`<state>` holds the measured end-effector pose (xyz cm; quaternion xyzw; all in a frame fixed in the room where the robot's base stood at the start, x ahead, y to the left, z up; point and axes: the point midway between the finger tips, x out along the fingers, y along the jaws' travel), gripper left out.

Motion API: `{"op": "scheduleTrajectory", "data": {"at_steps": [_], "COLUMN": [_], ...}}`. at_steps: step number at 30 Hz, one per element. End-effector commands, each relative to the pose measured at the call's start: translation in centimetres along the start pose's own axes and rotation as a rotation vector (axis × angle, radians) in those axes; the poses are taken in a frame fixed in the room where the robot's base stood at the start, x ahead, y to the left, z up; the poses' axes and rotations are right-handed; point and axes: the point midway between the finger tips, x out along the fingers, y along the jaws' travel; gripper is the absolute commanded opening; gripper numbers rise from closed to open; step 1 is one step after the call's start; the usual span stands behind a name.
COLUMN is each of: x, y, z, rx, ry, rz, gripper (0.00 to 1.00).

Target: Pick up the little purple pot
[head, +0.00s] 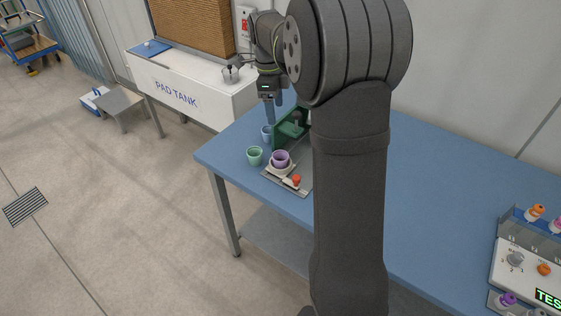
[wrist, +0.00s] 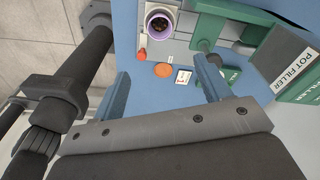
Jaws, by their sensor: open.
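The little purple pot (head: 280,157) sits upright on a white round holder (head: 272,169) on the pot filler's base plate. In the wrist view the purple pot (wrist: 158,23) shows at the top, with dark stuff inside its rim. My gripper (head: 271,110) is above the table behind the pot, near the green part of the filler. In the wrist view my gripper's fingers (wrist: 162,67) are spread apart with nothing held between them. The pot lies beyond the fingertips, apart from them.
The green pot filler (head: 291,128) rises close by.

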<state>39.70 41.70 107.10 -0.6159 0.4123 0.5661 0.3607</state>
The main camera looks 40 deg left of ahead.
Motion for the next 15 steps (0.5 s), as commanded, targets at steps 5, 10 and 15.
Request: {"op": "scheduleTrajectory", "data": {"at_steps": [5,10,15], "x": [-0.1,0.9,4.3], "y": [-0.1,-0.1,0.0], "z": [0.2,0.2,0.2], "rx": [0.174,0.219,0.218], "ry": [0.017,0.021,0.022], "rz": [0.002,0.003,0.005], "gripper": [0.7,0.7,0.7]}}
